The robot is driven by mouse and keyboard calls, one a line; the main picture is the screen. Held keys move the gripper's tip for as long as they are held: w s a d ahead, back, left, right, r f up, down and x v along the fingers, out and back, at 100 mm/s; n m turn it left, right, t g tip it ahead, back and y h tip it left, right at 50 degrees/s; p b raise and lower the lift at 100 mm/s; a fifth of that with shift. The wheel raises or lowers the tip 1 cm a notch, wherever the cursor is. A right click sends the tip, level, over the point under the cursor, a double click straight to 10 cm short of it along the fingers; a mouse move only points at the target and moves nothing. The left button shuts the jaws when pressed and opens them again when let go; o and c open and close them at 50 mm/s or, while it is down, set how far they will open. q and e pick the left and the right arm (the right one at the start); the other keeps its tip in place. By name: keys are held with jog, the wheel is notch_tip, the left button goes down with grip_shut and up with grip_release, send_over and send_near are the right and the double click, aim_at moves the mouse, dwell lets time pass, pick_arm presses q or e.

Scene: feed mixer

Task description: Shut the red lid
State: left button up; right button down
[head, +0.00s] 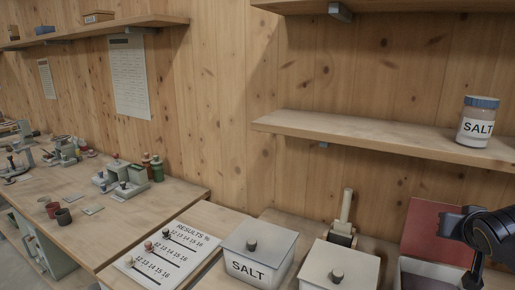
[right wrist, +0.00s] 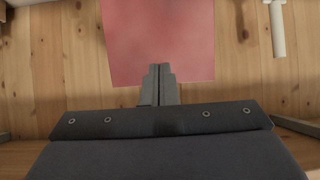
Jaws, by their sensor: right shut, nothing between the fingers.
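The red lid (head: 434,232) stands raised and tilted back behind its box (head: 405,268) at the lower right of the head view, so the box is open. The lid also fills the upper middle of the right wrist view (right wrist: 160,35) as a flat red panel. My right gripper (right wrist: 158,70) is shut and empty, its fingertips overlapping the lid's near edge in that view; I cannot tell whether they touch it. In the head view my dark right wrist (head: 488,236) is in front of the lid's right side. My left gripper is in neither view.
A grey SALT box (head: 258,262) and a pale lidded box (head: 338,268) stand left of the open box. A pale upright lever (head: 345,212) rises behind them. A SALT jar (head: 477,122) sits on the shelf (head: 375,135) above. The left bench holds several small items.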

dwell(0.3)
jog(key=shift+s+a+r+b, duration=0.1)
jog(key=shift+s+a+b, duration=0.25)
jog(key=shift+s, duration=0.35)
jog(key=shift+s+a+b, duration=0.25)
jog(key=shift+s+a, duration=0.1)
jog(key=shift+s, duration=0.35)
jog(key=shift+s+a+b, duration=0.3)
jog(key=shift+s+a, duration=0.05)
jog(key=shift+s, duration=0.35)
jog(key=shift+s+a+b, duration=0.25)
jog(key=shift+s+a, duration=0.05)
jog(key=shift+s, duration=0.4)
jog(key=shift+s+a+r+b, duration=0.1)
jog(key=shift+s+a+b, duration=0.2)
jog(key=shift+s, duration=0.4)
jog(key=shift+s+a+b, duration=0.2)
jog(key=shift+s+a, duration=0.15)
jog(key=shift+s, duration=0.3)
